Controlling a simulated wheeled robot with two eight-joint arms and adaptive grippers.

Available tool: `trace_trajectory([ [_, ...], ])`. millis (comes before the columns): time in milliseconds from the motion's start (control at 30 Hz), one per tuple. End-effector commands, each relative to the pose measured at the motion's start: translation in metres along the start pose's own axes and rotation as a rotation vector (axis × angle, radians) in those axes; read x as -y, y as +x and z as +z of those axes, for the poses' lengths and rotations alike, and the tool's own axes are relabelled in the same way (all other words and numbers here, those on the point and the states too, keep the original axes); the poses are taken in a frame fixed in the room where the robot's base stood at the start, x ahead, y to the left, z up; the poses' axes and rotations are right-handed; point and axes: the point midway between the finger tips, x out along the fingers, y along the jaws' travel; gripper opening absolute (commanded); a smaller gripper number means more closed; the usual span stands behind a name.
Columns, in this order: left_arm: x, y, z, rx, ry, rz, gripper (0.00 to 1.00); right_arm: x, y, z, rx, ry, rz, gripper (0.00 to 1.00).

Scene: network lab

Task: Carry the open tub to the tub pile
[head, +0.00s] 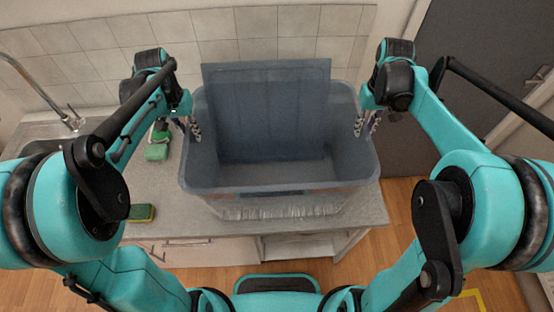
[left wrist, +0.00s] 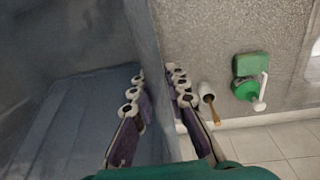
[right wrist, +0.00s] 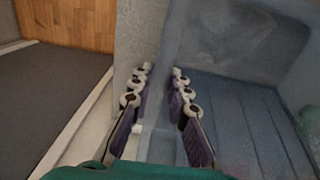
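The open tub (head: 350,160) is a large blue-grey bin in the middle of the head view, mouth up, in front of the tiled wall. My left gripper (head: 192,128) is shut on its left wall, with one finger inside and one outside; the wall shows between the fingers in the left wrist view (left wrist: 160,75). My right gripper (head: 365,124) is shut the same way on the right wall, also seen in the right wrist view (right wrist: 160,85). A flat blue-grey panel (head: 265,105) rises above the rim at the back. I cannot make out a separate tub pile.
A green brush or bottle (head: 158,145), a green-and-yellow sponge (head: 141,213) and a sink tap (head: 68,118) are at left. A dark door (head: 470,85) and wooden floor are at right.

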Motion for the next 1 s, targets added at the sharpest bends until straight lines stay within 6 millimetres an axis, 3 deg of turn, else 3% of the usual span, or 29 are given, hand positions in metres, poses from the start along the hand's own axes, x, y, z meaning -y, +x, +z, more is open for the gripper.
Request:
trace_trajectory([
  [467,0.002,-0.005,0.0,0.0,0.0,-0.006,0.0,-0.001,-0.005,0.0,0.0,0.001,0.004,0.0],
  [1000,-0.001,-0.047,0.0,-0.001,-0.001,-0.008,0.0,-0.003,-0.047,0.0,0.0,0.002,0.008,0.0],
])
